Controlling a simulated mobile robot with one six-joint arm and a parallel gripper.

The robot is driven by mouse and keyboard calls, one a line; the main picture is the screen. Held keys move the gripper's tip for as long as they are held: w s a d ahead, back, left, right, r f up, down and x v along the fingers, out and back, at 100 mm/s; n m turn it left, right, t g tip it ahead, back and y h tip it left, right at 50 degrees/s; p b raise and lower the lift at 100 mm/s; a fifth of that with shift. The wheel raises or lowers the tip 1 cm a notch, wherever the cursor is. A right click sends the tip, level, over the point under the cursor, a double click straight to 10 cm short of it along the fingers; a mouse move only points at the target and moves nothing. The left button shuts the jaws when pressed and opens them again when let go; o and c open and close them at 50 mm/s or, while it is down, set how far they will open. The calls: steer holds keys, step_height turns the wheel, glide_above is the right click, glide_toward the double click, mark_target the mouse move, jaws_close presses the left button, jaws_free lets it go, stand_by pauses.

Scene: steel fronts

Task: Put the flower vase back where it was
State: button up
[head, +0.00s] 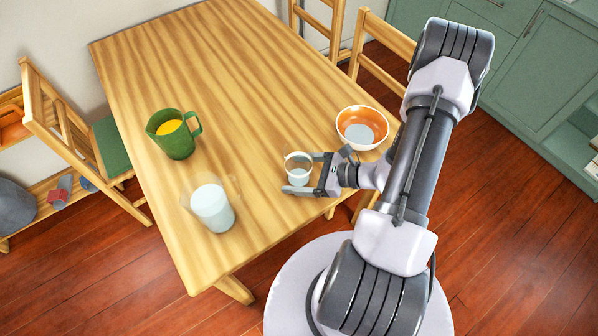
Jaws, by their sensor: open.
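No vase with flowers shows in the head view, and I cannot tell which vessel is meant. A small clear glass vessel (297,164) with pale liquid stands near the table's front right edge. My gripper (300,174) is open, with its fingers on either side of this vessel. I cannot tell whether they touch it. A clear glass jug (212,207) with pale blue-white liquid stands at the front left of the table. A green jug (173,136) with yellow-orange contents stands farther back on the left.
An orange and white bowl (362,128) stands close behind my gripper at the table's right edge. The wooden table (225,65) is clear in its middle and far part. Chairs stand at the left (70,140) and at the far right side (380,45). Green cabinets (550,75) line the right.

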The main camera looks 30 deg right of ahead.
steer(key=shift+r, duration=0.3)
steer(key=p+v, duration=0.4)
steer(key=v, duration=0.7)
steer(key=shift+p, duration=0.35)
steer(key=shift+s+d+r, duration=0.1)
steer(key=shift+s+d, duration=0.2)
steer(key=shift+s, duration=0.05)
